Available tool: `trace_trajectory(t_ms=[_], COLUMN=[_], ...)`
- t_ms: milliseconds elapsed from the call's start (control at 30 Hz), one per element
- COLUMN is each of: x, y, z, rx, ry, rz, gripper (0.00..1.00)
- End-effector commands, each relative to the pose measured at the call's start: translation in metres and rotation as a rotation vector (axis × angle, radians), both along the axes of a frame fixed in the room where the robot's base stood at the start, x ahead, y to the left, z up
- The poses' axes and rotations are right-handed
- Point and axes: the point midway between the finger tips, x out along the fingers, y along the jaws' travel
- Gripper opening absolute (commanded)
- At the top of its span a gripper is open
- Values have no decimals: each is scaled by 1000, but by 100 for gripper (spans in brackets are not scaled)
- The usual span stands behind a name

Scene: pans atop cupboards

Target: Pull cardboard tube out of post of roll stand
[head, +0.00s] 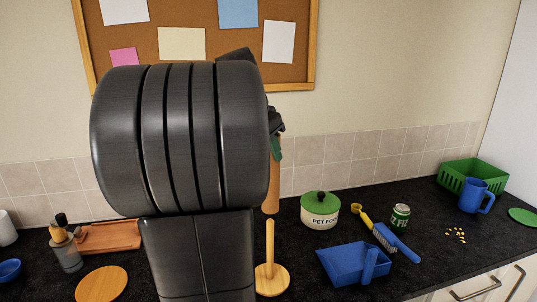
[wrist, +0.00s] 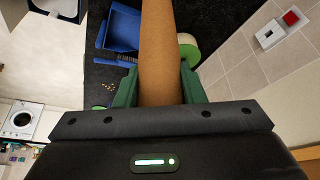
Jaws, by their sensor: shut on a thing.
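The brown cardboard tube (head: 272,187) hangs upright in the head view, and in the wrist view the tube (wrist: 160,50) runs between my gripper's fingers. My gripper (wrist: 158,86) is shut on it, with a green finger on each side. In the head view my arm hides most of the gripper; only a bit of green finger shows. The roll stand has a round wooden base (head: 272,282) and a thin upright post (head: 270,243). The post shows bare along its length, and the tube's lower end appears just above its top.
A pet food tin (head: 320,212), blue dustpan (head: 345,262), brush (head: 398,243), green can (head: 400,216), blue mug (head: 474,196) and green basket (head: 466,174) stand right. A round board (head: 102,284), wooden tray (head: 108,236) and utensil pot (head: 66,250) are left. The tiled wall is close behind.

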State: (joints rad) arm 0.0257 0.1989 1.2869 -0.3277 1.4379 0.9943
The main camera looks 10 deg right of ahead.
Motion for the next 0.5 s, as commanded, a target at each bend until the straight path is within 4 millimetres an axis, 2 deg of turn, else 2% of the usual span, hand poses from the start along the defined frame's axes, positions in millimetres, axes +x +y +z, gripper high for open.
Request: trace_trajectory(t_ms=[167,500], x=[0,0], y=[0,0], z=[11,13], rx=[1,0], ry=[-1,0], rz=[-1,-1], gripper=[14,14])
